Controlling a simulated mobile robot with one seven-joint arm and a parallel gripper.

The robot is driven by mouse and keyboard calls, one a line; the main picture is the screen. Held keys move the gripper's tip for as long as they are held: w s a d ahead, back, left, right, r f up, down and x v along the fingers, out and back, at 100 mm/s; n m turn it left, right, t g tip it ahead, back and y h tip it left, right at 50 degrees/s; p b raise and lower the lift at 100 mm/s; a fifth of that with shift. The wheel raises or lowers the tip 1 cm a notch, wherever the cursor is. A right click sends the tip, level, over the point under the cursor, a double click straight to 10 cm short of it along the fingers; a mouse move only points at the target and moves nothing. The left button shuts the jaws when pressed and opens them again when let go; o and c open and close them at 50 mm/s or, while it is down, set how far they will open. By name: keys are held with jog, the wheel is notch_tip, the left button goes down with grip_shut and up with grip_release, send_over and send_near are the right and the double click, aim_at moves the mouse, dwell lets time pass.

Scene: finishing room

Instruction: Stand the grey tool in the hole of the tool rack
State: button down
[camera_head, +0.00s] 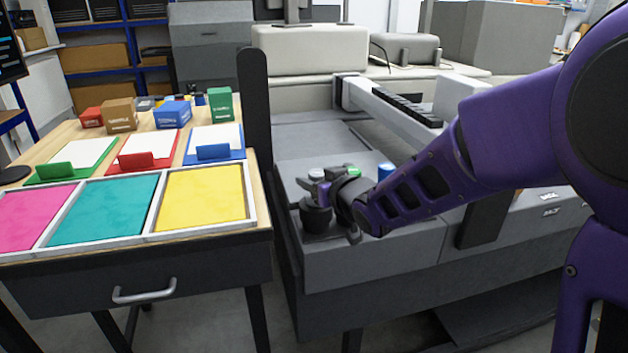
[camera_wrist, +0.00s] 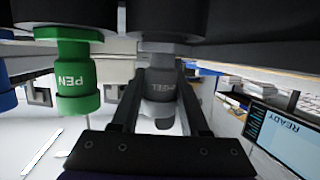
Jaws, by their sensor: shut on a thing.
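My gripper (camera_head: 335,190) is shut on the grey tool (camera_wrist: 160,88), between its two dark fingers in the wrist view (camera_wrist: 160,95). In that view, which is upside down, the tool's grey body meets a dark round collar (camera_wrist: 165,14). I cannot tell how deep it sits there. In the head view the tool's light grey top (camera_head: 316,174) shows beside my gripper, above a black collar (camera_head: 317,218) on the grey machine. A green tool marked PEN (camera_wrist: 73,78) stands beside it in a similar collar. A blue tool (camera_head: 385,171) is farther right in the head view.
A table at left holds a tray (camera_head: 150,237) with pink, teal and yellow panels, plus papers and small boxes (camera_head: 172,115). A dark post (camera_head: 256,115) rises between table and machine. A white gantry beam (camera_head: 385,105) crosses the machine behind my arm.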

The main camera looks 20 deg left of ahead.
jog(key=shift+c, duration=1.7)
grip_release()
jog(key=p+v, duration=0.4)
jog(key=v, duration=0.8)
jog(key=shift+p, duration=0.3)
